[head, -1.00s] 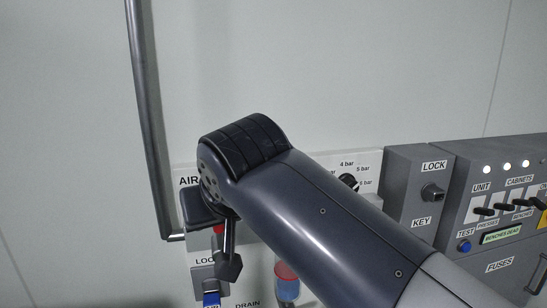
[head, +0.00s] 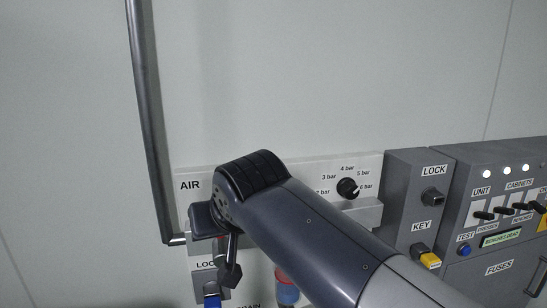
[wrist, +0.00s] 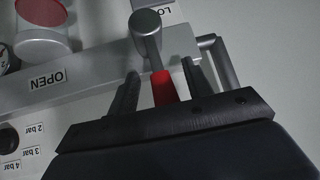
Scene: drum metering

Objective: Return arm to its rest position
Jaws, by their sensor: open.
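My gripper (wrist: 160,85) is open in the wrist view, with its two dark fingers on either side of a red lever (wrist: 163,90). The lever ends in a grey round knob (wrist: 146,24). I cannot tell whether the fingers touch the lever. In the head view my arm reaches from the lower right to the AIR panel (head: 189,184). My gripper (head: 231,268) hangs down there in front of the panel, partly hidden by my wrist.
A black pressure knob (head: 347,188) with bar marks sits right of my wrist. Further right are the LOCK and KEY box (head: 405,200) with a yellow key tag (head: 430,260), and the switch cabinet (head: 500,240). A vertical pipe (head: 146,110) stands left. The wall above is clear.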

